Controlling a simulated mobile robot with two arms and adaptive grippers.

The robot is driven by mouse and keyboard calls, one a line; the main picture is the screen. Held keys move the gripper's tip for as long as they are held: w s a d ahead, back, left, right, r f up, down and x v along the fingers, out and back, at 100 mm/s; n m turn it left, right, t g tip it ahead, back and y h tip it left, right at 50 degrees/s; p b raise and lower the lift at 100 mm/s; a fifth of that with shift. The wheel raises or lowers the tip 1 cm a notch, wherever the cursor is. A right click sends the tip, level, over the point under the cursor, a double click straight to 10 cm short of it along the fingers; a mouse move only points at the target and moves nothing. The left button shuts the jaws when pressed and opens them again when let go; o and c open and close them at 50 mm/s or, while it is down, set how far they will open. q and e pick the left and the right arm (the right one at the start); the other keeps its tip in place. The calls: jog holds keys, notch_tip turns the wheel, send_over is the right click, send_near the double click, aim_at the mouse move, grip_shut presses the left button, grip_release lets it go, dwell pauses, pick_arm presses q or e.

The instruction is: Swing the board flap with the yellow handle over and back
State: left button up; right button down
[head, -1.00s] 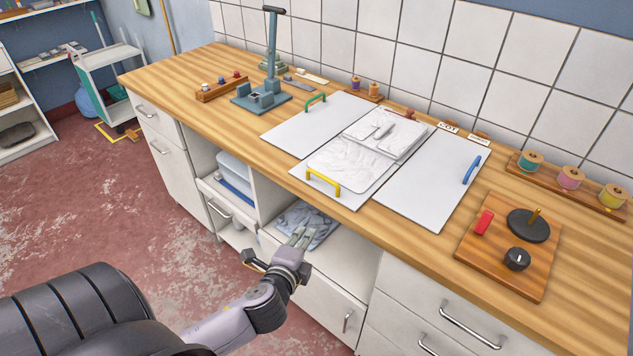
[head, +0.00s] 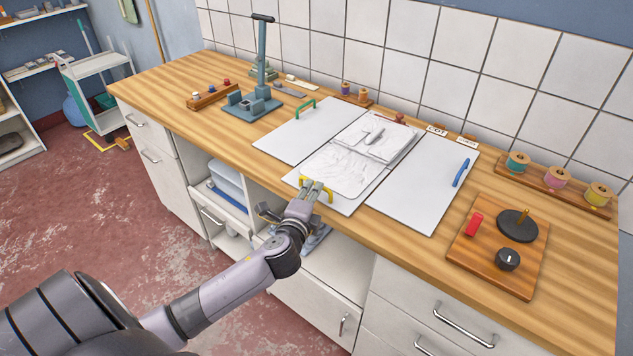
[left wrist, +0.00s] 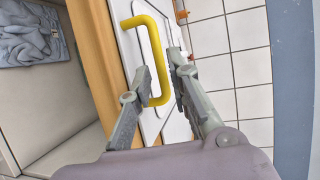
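The yellow handle (head: 329,195) stands at the front edge of the middle white board flap (head: 344,208), which lies flat on the wooden counter. A white creased sheet (head: 340,172) lies over much of the flap. My left gripper (head: 317,187) is at the handle and hides part of it. In the left wrist view the bar of the yellow handle (left wrist: 156,50) runs between the two spread fingers (left wrist: 160,66), with a gap beside it. I cannot tell whether a finger touches it. My right gripper is not in view.
A left board with a green handle (head: 306,108) and a right board with a blue handle (head: 461,172) flank the flap. A blue-grey stand (head: 262,75) and a wooden control panel (head: 481,250) stand farther out. A grey cloth (left wrist: 30,36) lies in the open shelf below.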

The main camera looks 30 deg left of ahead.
pick_arm(q)
jog(key=shift+x, duration=2.3)
jog(key=shift+c, duration=0.5)
grip_shut()
jog(key=shift+f, duration=0.1)
